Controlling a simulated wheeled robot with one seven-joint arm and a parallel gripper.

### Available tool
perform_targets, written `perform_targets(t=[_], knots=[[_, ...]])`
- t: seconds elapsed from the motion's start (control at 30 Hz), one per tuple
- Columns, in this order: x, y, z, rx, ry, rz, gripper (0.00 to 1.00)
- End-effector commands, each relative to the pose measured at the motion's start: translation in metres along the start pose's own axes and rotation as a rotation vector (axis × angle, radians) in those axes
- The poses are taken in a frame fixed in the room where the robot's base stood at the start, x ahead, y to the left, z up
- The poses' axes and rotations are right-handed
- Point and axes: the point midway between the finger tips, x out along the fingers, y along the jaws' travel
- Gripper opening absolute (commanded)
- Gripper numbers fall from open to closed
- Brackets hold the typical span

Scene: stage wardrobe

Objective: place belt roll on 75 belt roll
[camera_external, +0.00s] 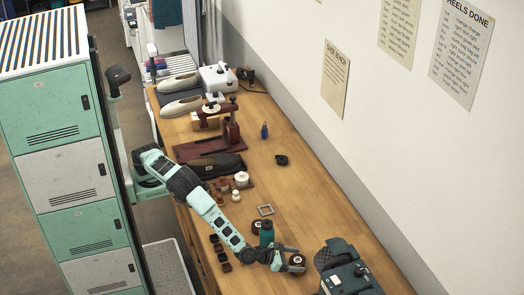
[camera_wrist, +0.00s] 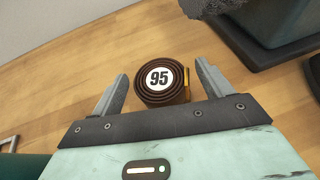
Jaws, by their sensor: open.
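A dark brown belt roll with a white "95" label (camera_wrist: 160,79) lies on the wooden table, between and just ahead of my gripper's two fingers in the wrist view. My gripper (camera_wrist: 158,88) is open, with one finger on each side of this roll and gaps visible. In the external view my gripper (camera_external: 289,258) is low over the near part of the table, at the same roll (camera_external: 297,261). Another dark roll (camera_external: 257,226) lies behind the teal bottle. No label reading 75 can be read in either view.
A teal bottle (camera_external: 266,234) stands close beside my wrist. A dark teal machine (camera_external: 348,272) stands to the right of the roll. A square metal frame (camera_external: 265,210), a small dark ring (camera_external: 281,160) and several small dark pieces lie about. The table's right side is mostly clear.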

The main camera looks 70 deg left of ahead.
Motion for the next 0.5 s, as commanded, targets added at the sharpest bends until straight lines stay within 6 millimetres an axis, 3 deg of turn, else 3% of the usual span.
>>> perform_targets(t=[0.3,0.5], knots=[[-0.066,0.0,-0.002,0.0,0.001,-0.001,0.79],[-0.088,0.0,-0.001,0.0,0.0,-0.001,0.79]])
